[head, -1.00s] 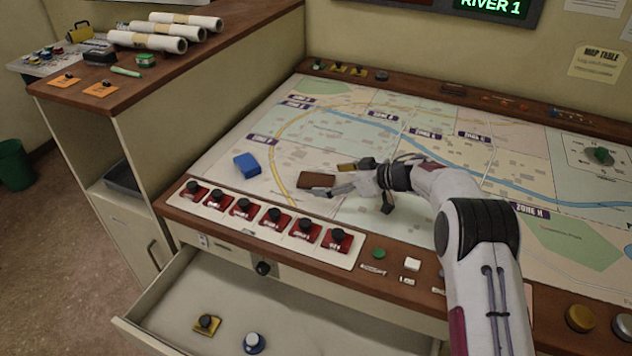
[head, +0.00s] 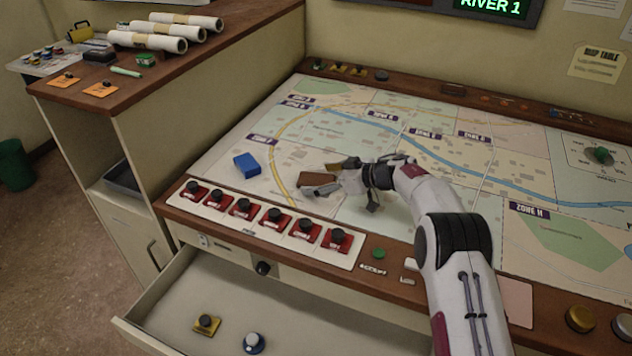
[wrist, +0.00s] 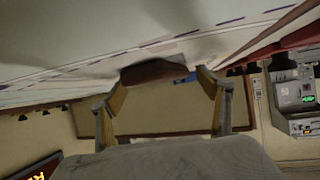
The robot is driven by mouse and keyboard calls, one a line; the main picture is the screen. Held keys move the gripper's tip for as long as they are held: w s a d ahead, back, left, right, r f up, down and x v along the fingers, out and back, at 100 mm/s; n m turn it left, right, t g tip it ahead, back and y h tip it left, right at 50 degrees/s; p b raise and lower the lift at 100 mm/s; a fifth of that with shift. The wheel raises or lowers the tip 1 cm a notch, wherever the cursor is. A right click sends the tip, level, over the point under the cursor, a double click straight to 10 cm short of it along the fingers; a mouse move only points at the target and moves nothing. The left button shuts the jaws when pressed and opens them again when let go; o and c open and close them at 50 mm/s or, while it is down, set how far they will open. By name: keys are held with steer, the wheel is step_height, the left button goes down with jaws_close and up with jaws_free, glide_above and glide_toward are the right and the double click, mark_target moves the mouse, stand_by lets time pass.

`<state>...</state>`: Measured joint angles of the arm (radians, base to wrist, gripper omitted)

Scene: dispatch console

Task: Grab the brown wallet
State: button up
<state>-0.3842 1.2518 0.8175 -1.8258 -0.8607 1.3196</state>
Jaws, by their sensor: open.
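The brown wallet (head: 315,180) lies on the map table, left of my gripper in the head view. My gripper (head: 328,178) is low over the map, with its open fingers at the wallet's right end. In the wrist view the wallet (wrist: 153,72) shows just beyond and between the two spread fingertips of my gripper (wrist: 160,82). The gripper partly hides the wallet in the head view. I cannot tell whether a finger touches it.
A blue block (head: 247,165) lies on the map (head: 330,125) to the left. Several red switches (head: 274,219) line the table's front edge. Below, an open drawer (head: 165,318) holds a yellow piece (head: 206,324) and a blue piece (head: 254,343). The map behind the gripper is clear.

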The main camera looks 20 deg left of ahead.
mark_target(320, 180)
steer(key=c, duration=1.6)
steer(key=shift+r, duration=5.05)
steer(key=shift+c, duration=0.7)
